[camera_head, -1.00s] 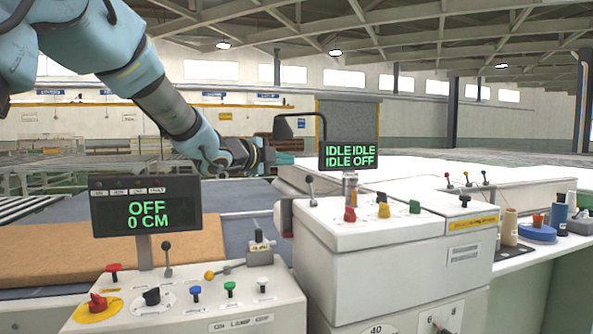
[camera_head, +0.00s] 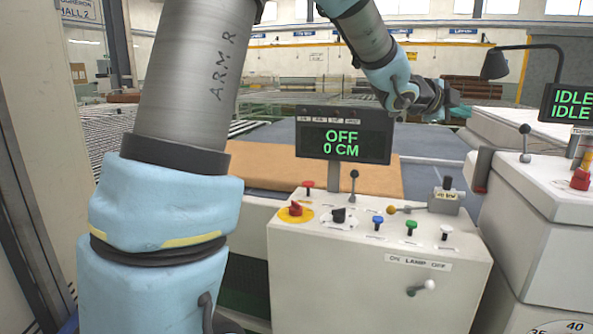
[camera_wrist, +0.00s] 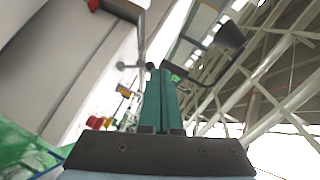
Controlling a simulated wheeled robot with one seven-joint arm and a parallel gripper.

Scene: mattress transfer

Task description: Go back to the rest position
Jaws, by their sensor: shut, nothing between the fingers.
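My gripper (camera_head: 452,104) is in the head view, held in the air at the end of my blue and grey arm. It appears above and right of the console display, in front of the bed area. In the wrist view its two teal fingers (camera_wrist: 160,88) lie side by side, shut, with nothing between them. My arm is bent, with a thick grey upper link at the left of the head view. The gripper touches nothing that I can see.
A white control console (camera_head: 375,270) with knobs, levers and a display (camera_head: 343,137) reading OFF 0 CM stands in front. A second console (camera_head: 545,185) with an IDLE display (camera_head: 572,101) is at right. A brown slab (camera_head: 300,168) lies behind. A wall edge is at left.

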